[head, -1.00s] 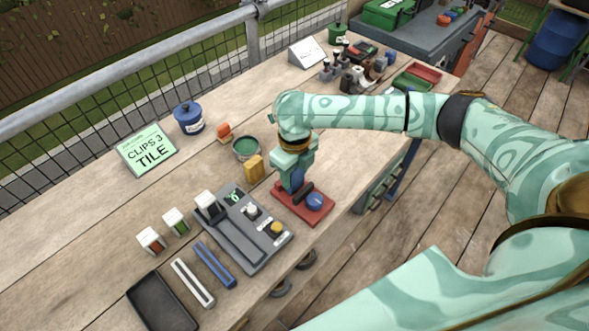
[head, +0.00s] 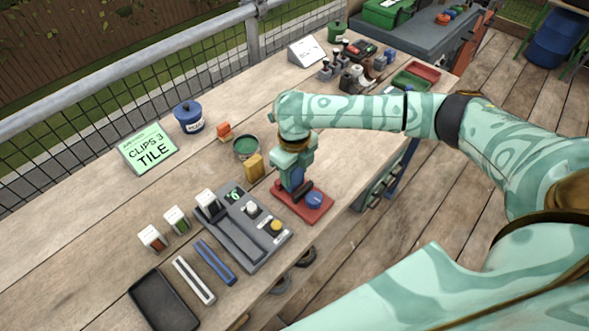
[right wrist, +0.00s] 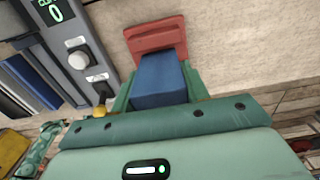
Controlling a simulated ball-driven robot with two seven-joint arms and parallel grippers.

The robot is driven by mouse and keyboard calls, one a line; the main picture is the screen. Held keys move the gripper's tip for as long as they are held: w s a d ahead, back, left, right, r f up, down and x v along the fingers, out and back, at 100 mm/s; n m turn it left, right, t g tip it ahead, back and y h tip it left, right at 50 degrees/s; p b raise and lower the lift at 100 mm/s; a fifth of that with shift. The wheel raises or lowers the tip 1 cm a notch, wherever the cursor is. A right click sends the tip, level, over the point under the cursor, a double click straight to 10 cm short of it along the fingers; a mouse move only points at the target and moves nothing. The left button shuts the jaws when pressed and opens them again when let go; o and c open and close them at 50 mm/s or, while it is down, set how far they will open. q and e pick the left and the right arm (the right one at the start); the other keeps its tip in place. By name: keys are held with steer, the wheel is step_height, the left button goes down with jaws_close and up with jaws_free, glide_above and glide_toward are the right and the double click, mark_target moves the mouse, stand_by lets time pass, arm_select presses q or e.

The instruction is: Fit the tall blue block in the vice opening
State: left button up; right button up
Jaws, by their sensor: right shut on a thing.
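The tall blue block (right wrist: 160,80) is between the green fingers of my right gripper (head: 294,178), which is shut on it. The gripper points down over the red vice (head: 318,216) near the table's front edge. The vice has a dark bar and a round blue knob (head: 314,200) beside the block. In the right wrist view the block's far end meets or overlaps a red part of the vice (right wrist: 155,35). I cannot tell whether the block's lower end is inside the opening, as the gripper and the vice hide it. My left gripper is not in view.
A grey device (head: 262,262) with a display and knobs stands just left of the vice. A yellow block (head: 253,167) and an open green tin (head: 246,147) are behind it. Blue and white strips and a black tray (head: 163,302) lie at front left.

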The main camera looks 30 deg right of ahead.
steer(key=shift+f, duration=0.4)
stand_by(0.4)
steer(key=shift+f+p, duration=0.1)
steer(key=shift+p, duration=0.2)
stand_by(0.5)
steer(key=o, duration=1.1)
steer(key=shift+c, duration=0.2)
step_height(320, 180, up, 7)
steer(key=p, duration=0.7)
